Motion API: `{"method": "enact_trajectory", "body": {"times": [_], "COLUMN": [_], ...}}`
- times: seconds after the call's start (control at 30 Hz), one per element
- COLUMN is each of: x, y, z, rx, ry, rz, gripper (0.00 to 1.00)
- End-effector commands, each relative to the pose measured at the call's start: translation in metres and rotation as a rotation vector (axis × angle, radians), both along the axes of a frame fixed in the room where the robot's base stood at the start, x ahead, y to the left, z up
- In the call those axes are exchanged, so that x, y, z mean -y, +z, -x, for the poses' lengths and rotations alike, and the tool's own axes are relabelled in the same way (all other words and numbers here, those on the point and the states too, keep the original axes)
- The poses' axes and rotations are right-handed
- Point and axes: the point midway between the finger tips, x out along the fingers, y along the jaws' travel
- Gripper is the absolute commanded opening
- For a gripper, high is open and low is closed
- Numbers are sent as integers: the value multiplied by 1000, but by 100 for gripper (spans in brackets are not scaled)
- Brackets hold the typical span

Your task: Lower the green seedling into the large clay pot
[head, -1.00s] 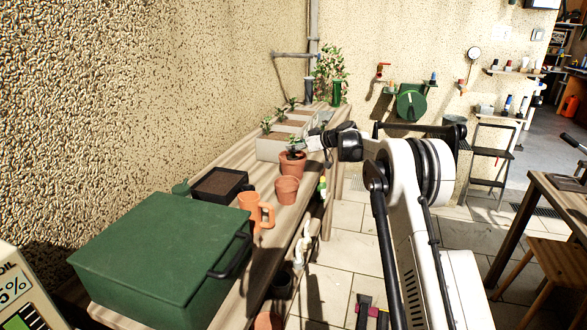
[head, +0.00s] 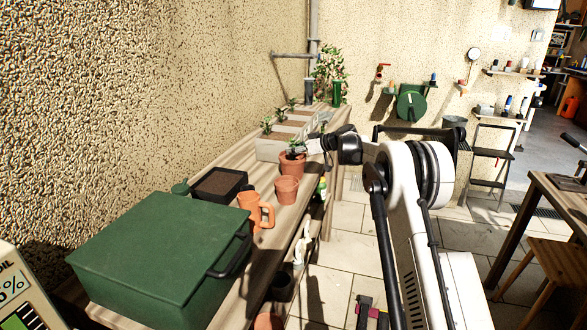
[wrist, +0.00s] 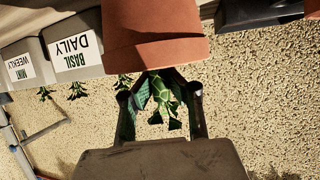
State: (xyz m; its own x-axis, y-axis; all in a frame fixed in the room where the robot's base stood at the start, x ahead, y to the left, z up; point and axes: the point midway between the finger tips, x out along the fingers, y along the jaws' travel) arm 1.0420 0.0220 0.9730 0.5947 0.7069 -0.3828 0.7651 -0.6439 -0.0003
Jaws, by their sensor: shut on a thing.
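The large clay pot (head: 292,165) stands on the wooden bench in the head view. Its rim and side also fill the top middle of the wrist view (wrist: 155,35), where the picture is upside down. The green seedling (wrist: 163,95) is between the two fingers of my gripper (wrist: 161,98), with its leaves showing. It also shows as small dark leaves over the large pot in the head view (head: 293,146). My gripper is shut on the seedling, right at the pot's rim. The seedling's lower end is hidden behind the pot wall, so I cannot tell how deep it sits.
Behind the large pot is a row of labelled planters (head: 272,148) with seedlings. A black soil tray (head: 219,184) and a big green box (head: 160,255) lie to the left.

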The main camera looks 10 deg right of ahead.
Motion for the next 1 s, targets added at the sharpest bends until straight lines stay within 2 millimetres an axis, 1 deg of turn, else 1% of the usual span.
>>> {"method": "enact_trajectory", "body": {"times": [1.0], "x": [0], "y": [-13], "z": [0], "rx": [0], "ry": [0], "rz": [0], "gripper": [0]}}
